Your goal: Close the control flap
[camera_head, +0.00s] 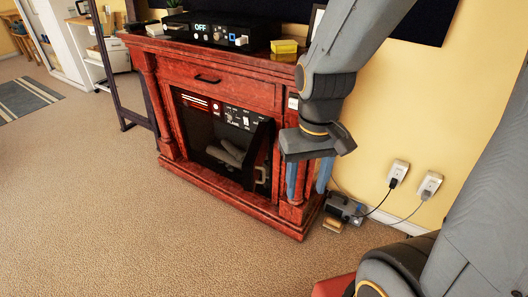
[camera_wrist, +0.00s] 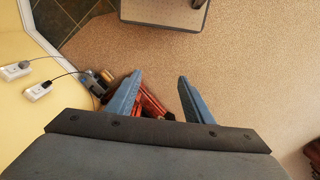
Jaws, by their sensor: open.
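A red wooden fireplace (camera_head: 217,82) holds a black electric insert (camera_head: 220,150). Its control strip (camera_head: 225,114) shows along the top, with switches, a red mark and the word FLAME. A dark slanted panel (camera_head: 258,150) stands out at the insert's right side; it may be the control flap, but I cannot tell for sure. My gripper (camera_head: 308,178) points down by the fireplace's right front post and partly covers it. Its blue fingers are apart and empty, also in the wrist view (camera_wrist: 160,82). A small part of the red fireplace (camera_wrist: 150,104) shows there behind the fingers.
A black device reading OFF (camera_head: 205,28) and a yellow block (camera_head: 284,46) stand on the mantel. A small grey device (camera_head: 345,207) lies on the floor right of the fireplace, near cords to wall sockets (camera_head: 398,172). The carpet (camera_head: 110,200) in front is clear.

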